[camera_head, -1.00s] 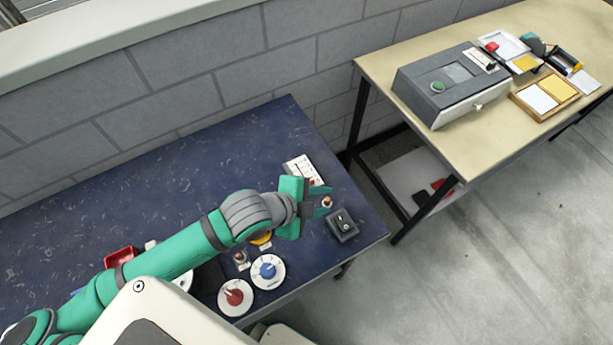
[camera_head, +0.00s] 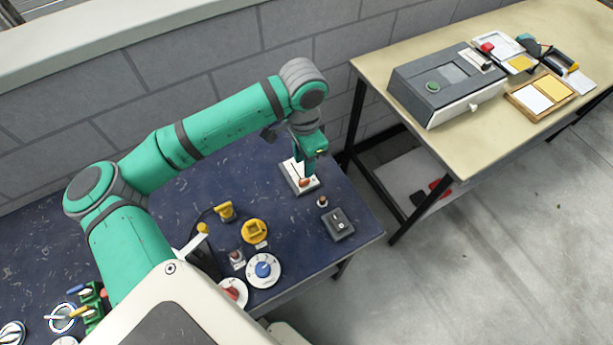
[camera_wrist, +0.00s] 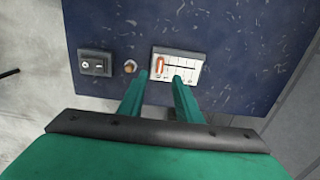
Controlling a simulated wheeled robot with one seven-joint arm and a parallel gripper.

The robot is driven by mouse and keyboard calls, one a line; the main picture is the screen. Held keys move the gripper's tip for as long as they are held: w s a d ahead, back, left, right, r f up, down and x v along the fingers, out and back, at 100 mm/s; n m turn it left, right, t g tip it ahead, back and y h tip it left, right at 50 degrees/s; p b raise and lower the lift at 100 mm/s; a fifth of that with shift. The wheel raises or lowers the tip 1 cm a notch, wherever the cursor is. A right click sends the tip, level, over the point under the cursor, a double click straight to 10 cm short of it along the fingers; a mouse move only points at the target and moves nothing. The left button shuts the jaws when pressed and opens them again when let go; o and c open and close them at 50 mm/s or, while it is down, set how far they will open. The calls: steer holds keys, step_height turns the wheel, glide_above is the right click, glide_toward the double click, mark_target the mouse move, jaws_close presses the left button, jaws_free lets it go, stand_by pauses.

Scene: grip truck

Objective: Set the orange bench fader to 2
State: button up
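The bench fader is a white panel (camera_head: 291,171) with dark scale lines and an orange knob (camera_head: 305,182), on the dark blue bench. In the wrist view, the panel (camera_wrist: 184,70) shows the orange knob (camera_wrist: 159,62) near its left end; the scale figures are too small to read. My gripper (camera_head: 306,168) points down above the panel and hides part of it. In the wrist view, my gripper (camera_wrist: 160,77) has its two green fingers apart, with nothing between them. The knob appears just beyond the gap between the fingertips, and I cannot tell any contact.
A dark switch box (camera_head: 339,225) and a small brown-topped button (camera_head: 322,202) sit beside the fader. Yellow controls (camera_head: 255,231), a blue dial (camera_head: 263,268) and a red dial (camera_head: 233,291) are nearer. A beige table (camera_head: 465,150) stands at right. The back of the blue bench is clear.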

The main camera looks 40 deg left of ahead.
mark_target(304, 179)
step_height(304, 179, down, 8)
steer(key=shift+f, duration=0.2)
steer(key=shift+c, duration=0.3)
jaws_close()
